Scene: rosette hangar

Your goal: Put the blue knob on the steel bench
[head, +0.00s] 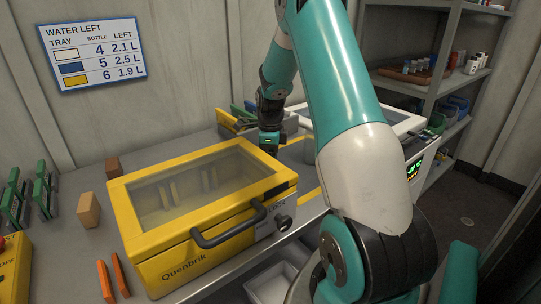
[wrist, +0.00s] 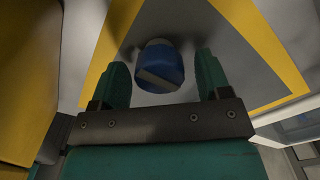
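The blue knob (wrist: 162,64) shows in the wrist view, with a pale bar across its face. It is between the two green fingers of my gripper (wrist: 163,80), with a gap on each side, so the gripper is open. Whether the knob touches the surface behind it is hard to tell. That surface is the grey steel bench (wrist: 225,70), with yellow stripes. In the head view my gripper (head: 268,147) is low over the bench (head: 75,248), behind the yellow case; the knob is hidden there.
The yellow case (head: 150,243) with a clear lid and dark handle stands just in front of my gripper. A white-framed machine (head: 400,122) is to the right. Green racks (head: 42,190), tan blocks (head: 88,210) and orange sticks (head: 120,274) are on the left.

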